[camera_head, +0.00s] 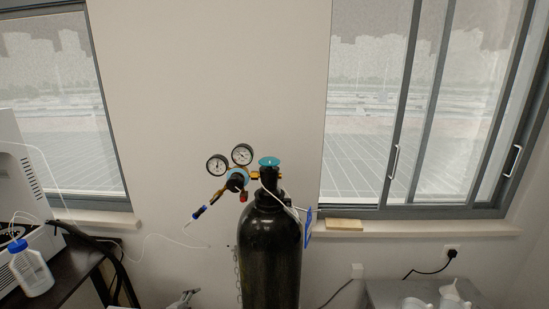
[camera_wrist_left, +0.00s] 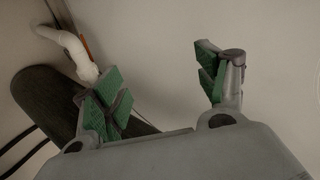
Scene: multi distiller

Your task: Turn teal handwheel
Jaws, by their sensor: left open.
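The teal handwheel (camera_head: 269,161) sits on top of the valve of a tall black gas cylinder (camera_head: 270,255), in the middle of the head view. It looks like a small flat disc, with nothing touching it. My left gripper (camera_wrist_left: 160,88) is open and empty in the left wrist view, its green-padded fingers wide apart. In the head view, a small grey part at the bottom edge, left of the cylinder and well below the handwheel, looks like this gripper. The handwheel does not clearly show in the left wrist view. My right gripper is not in view.
A blue tag (camera_head: 308,228) hangs at the cylinder's right. A dark table with a bottle (camera_head: 31,270) stands at left. Open wall lies above the handwheel.

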